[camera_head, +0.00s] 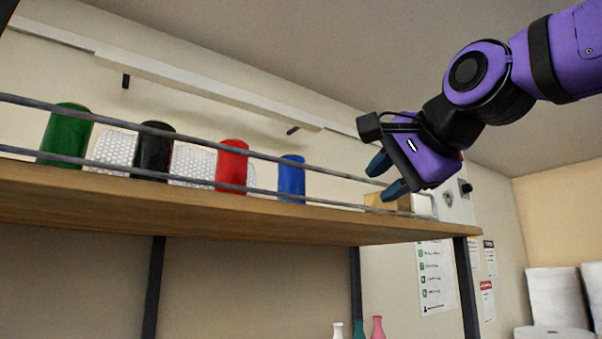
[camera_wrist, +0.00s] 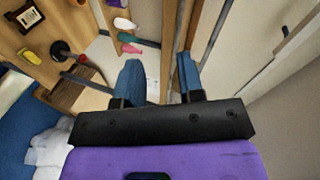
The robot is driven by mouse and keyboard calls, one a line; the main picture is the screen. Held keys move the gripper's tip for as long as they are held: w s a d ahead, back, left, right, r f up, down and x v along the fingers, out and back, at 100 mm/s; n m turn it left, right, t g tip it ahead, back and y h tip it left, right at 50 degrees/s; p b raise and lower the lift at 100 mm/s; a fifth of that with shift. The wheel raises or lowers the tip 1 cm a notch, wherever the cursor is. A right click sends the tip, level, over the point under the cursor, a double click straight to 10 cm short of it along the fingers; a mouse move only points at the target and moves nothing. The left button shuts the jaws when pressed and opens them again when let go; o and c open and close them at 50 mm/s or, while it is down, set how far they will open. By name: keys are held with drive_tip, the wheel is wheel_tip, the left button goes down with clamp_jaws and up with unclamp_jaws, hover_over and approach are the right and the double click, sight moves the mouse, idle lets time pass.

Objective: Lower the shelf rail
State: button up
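The shelf rail (camera_head: 330,172) is a thin grey bar running along the front of a wooden shelf (camera_head: 300,226), above a second, lower bar near the board. It stands raised, crossing in front of the coloured cylinders. My gripper (camera_head: 378,183) is at the rail's right end, with its two blue fingers spread. The fingers also show apart in the wrist view (camera_wrist: 158,60), with no object clearly clamped between them. The rail's end is close to the fingertips; I cannot tell whether it lies between them or touches them.
Green (camera_head: 66,134), black (camera_head: 154,147), red (camera_head: 232,166) and blue (camera_head: 291,177) cylinders stand on the shelf behind the rail, with white bubble-wrap rolls (camera_head: 195,163) among them. A cardboard box (camera_head: 384,201) sits at the shelf's right end. Bottles (camera_head: 376,328) stand below.

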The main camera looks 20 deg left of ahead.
sight(306, 165)
drive_tip(key=s+a+r+m+y, duration=0.1)
drive_tip(key=s+a+r+y, duration=0.15)
drive_tip(key=a+r, duration=0.4)
drive_tip(key=x, duration=1.1)
drive_tip(key=shift+w+a+f, duration=0.1)
drive_tip(key=shift+a+f, duration=0.05)
drive_tip(key=shift+f, duration=0.05)
clamp_jaws()
